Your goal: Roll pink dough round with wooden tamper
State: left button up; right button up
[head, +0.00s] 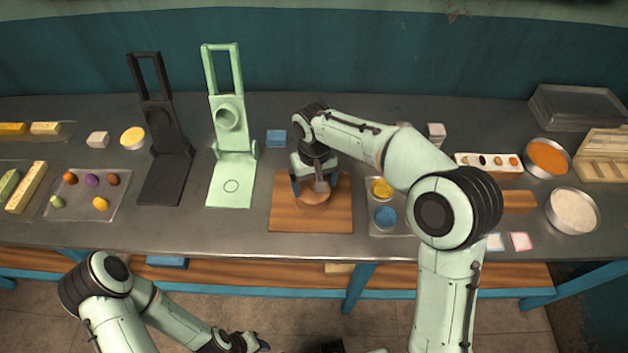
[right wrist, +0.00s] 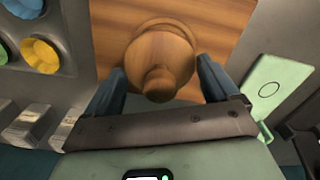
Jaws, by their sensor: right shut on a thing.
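The wooden tamper (right wrist: 160,62) stands upright on the wooden board (head: 285,222), its round knob towards the right wrist camera. My right gripper (head: 316,190) is over the middle of the board, with its fingers on both sides of the tamper, shut on it. In the head view the tamper (head: 314,201) shows only partly below the gripper. No pink dough shows on the board; whatever is beneath the tamper is hidden. My left arm is at the bottom left in the head view, and its gripper (head: 250,342) is low, off the table, too unclear to judge.
A pale green press (head: 232,180) and a black press (head: 165,180) stand left of the board. A tray with yellow (head: 381,188) and blue (head: 385,217) rounds lies close on the right. Bowls (head: 573,211) stand far right. A blue block (head: 276,138) lies behind the board.

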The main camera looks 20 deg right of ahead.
jog(key=shift+f, duration=0.3)
jog(key=shift+s+f, duration=0.1)
dwell(0.6)
jog(key=shift+s, duration=0.3)
jog(key=shift+d, duration=0.1)
